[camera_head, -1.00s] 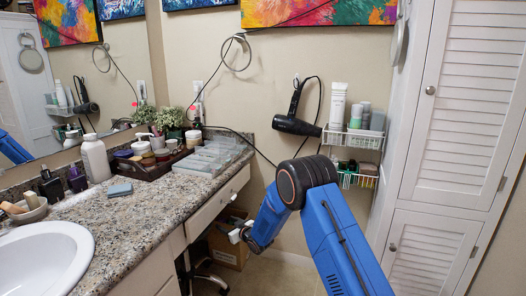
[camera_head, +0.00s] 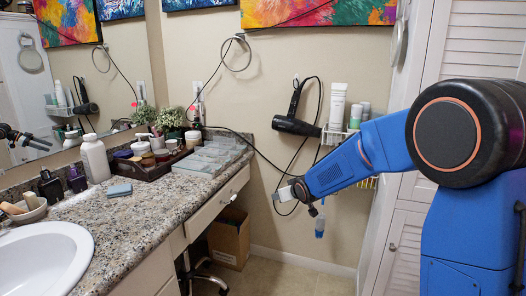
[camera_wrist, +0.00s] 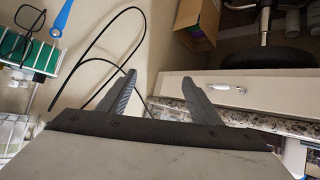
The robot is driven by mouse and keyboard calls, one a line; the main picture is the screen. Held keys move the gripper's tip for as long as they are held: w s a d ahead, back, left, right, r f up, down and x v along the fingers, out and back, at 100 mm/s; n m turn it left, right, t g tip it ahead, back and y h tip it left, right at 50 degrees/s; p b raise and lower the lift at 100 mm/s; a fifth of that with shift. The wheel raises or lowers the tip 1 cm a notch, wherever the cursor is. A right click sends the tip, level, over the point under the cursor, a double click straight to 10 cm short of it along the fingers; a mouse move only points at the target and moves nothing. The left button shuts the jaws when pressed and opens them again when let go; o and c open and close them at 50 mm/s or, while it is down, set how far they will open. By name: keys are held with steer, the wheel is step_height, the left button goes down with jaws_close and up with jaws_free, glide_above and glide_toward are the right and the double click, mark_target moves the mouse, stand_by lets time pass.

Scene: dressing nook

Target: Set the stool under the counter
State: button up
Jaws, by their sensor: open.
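The stool's dark legs and caster (camera_head: 205,278) show low in the head view, at the open space beneath the counter (camera_head: 125,222). Its seat is hidden there by the counter. In the wrist view a dark rounded seat (camera_wrist: 268,58) with metal parts shows at the upper right, close to the white drawer front (camera_wrist: 235,88). My gripper (camera_head: 288,193) is right of the counter's end in the head view, in front of the wall. In the wrist view its two dark fingers (camera_wrist: 158,88) are apart with nothing between them.
A cardboard box (camera_head: 229,240) stands on the floor by the wall, beside the stool. A hair dryer (camera_head: 294,122) and its hanging cord are near my gripper. A wire rack (camera_head: 340,138) is behind my arm. Tile floor (camera_head: 290,278) is clear right of the box.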

steer(key=s+d+r+m+g+h, duration=0.1)
steer(key=s+d+r, duration=0.1)
steer(key=s+d, duration=0.45)
steer(key=s+d+r+m+g+h, duration=0.1)
steer(key=s+d+r, duration=0.25)
steer(key=s, duration=0.65)
steer(key=s+d+r+m+g+h, duration=0.1)
steer(key=s+d+r, duration=0.1)
steer(key=s+d, duration=0.45)
steer(key=s+d+f+m+g, duration=0.1)
steer(key=s+d+f, duration=0.1)
steer(key=s, duration=1.2)
steer(key=s+d+f+m+g, duration=0.1)
steer(key=s+f+g, duration=0.1)
steer(key=s, duration=1.3)
steer(key=shift+d, duration=0.35)
steer(key=shift+w, duration=0.1)
